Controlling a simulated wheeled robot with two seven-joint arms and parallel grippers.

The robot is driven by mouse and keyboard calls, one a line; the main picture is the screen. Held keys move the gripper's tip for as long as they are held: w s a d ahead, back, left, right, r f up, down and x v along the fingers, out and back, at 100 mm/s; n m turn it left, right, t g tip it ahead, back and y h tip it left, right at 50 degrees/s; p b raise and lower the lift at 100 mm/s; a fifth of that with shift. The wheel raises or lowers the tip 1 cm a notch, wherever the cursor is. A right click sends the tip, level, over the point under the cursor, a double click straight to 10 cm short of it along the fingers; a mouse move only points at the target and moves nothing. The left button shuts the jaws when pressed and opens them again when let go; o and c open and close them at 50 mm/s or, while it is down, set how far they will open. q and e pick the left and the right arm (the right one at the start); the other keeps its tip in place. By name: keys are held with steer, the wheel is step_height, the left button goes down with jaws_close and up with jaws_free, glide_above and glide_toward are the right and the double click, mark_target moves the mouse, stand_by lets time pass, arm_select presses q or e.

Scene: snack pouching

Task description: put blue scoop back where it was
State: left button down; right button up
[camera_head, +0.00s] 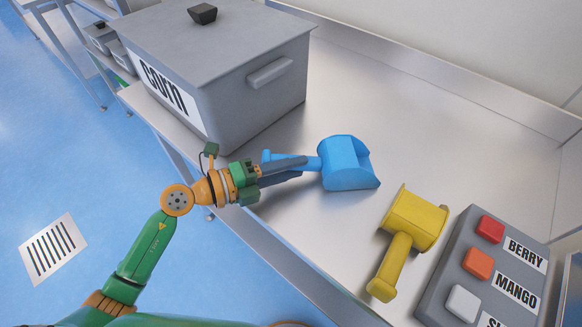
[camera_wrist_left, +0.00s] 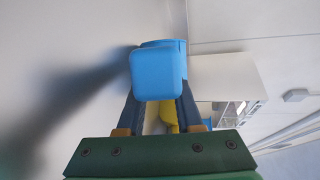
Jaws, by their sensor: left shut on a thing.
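The blue scoop (camera_head: 345,163) is over the steel table between the corn bin and the yellow scoop, its bowl facing right. My left gripper (camera_head: 296,168) is shut on the blue scoop's handle, with the handle's end sticking out on the left. In the left wrist view the blue scoop (camera_wrist_left: 158,75) sits between the two dark fingers and hides much of what lies behind. I cannot tell whether its bowl touches the table. My right gripper is not in view.
A grey lidded bin labelled corn (camera_head: 235,95) stands behind the blue scoop. The yellow scoop (camera_head: 414,222) lies to its right. A grey button panel (camera_head: 450,255) with labels is at the lower right. The steel table (camera_head: 400,110) is clear behind the scoops.

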arm_select(q)
steer(key=c, duration=1)
jaws_free()
steer(key=shift+f, duration=0.2)
steer(key=o, duration=0.4)
steer(key=shift+r, duration=0.25)
steer(key=shift+b+v, duration=1.5)
steer(key=shift+v, duration=4.5)
